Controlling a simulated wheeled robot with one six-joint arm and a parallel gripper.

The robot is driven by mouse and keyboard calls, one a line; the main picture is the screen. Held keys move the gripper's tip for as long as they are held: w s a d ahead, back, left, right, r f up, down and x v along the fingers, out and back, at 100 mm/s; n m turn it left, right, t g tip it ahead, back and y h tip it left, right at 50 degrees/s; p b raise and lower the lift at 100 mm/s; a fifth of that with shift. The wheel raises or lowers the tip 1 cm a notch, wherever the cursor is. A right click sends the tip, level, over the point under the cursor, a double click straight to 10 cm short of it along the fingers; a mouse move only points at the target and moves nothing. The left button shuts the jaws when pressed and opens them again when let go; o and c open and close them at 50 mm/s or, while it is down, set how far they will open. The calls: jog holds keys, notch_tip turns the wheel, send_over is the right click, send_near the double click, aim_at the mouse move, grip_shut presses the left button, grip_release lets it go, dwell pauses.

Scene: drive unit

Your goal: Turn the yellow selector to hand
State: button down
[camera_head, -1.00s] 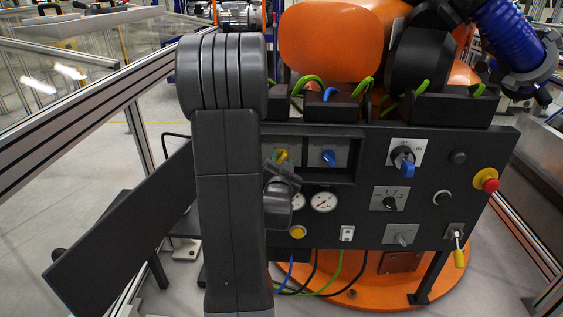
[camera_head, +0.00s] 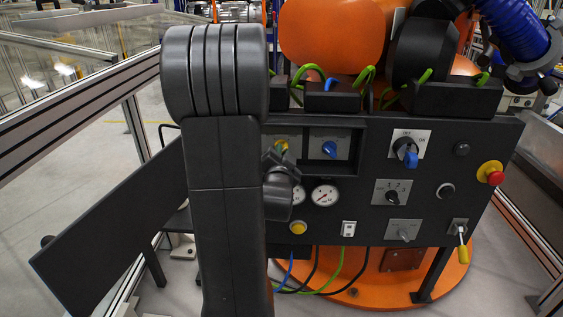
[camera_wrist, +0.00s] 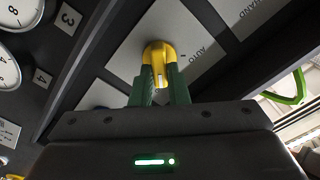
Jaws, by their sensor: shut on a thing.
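The yellow selector (camera_wrist: 158,52) is in the wrist view, on a light plate marked AUTO. My gripper (camera_wrist: 160,82) is shut on its knob, with one green finger on each side. In the head view the yellow selector (camera_head: 282,146) shows only in part beside my dark arm, in a recess of the black panel (camera_head: 340,215). My gripper's fingers are hidden in that view. Which mark the selector points to cannot be told.
A blue selector (camera_head: 329,149) sits just right in the same recess. Gauges (camera_head: 324,195) and a yellow button (camera_head: 298,228) lie below. A larger blue switch (camera_head: 406,152), a red stop button (camera_head: 491,173) and a yellow-tipped lever (camera_head: 462,246) are further right.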

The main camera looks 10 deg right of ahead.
jog(key=shift+m, duration=0.3)
jog(key=c, duration=1.4)
grip_release()
jog(key=shift+s, duration=0.1)
jog(key=v, duration=1.3)
jog(key=shift+s+b, duration=0.35)
jog(key=shift+a, duration=0.1)
jog(key=x, duration=1.4)
jog(key=shift+p, duration=0.4)
jog(key=shift+s, duration=0.1)
